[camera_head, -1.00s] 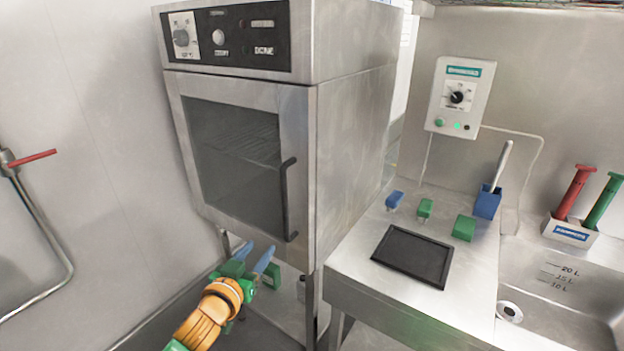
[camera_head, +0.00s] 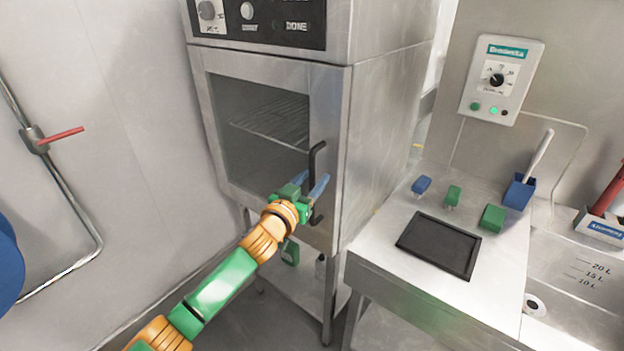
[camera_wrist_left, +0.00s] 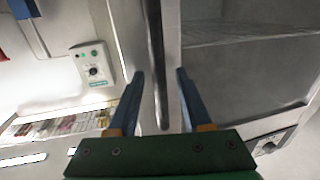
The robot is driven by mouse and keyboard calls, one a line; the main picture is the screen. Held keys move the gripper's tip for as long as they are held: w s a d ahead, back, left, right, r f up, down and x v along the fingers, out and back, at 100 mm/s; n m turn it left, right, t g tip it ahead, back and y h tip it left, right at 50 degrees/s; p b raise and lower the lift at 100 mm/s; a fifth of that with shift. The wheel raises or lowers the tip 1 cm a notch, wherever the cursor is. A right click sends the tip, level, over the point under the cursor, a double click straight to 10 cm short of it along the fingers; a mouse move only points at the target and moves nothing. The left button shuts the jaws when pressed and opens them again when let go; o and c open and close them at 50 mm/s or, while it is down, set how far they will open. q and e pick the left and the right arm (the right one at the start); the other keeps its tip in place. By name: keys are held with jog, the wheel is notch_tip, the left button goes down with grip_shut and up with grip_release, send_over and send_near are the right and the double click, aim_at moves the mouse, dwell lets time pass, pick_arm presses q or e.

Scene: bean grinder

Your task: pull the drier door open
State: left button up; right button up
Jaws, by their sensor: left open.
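The drier door (camera_head: 262,135) has a steel frame and a dark window with wire racks behind it, and it is closed. Its black vertical handle (camera_head: 314,160) is on the door's right side. My left gripper (camera_head: 309,184) is open at the lower part of the handle. In the left wrist view the blue fingers of my left gripper (camera_wrist_left: 158,75) stand apart. There the handle (camera_wrist_left: 154,50) runs between them, with a gap on each side. I cannot tell whether the fingers reach fully past the bar. My right gripper is not in view.
A steel counter (camera_head: 400,275) right of the drier holds a black tray (camera_head: 439,246), small blue and green blocks, and a blue holder (camera_head: 519,192). A control box (camera_head: 501,80) hangs on the wall. A wall pipe with a red lever (camera_head: 62,138) is at left.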

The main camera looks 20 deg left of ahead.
pick_arm(q)
grip_shut()
dwell(1.3)
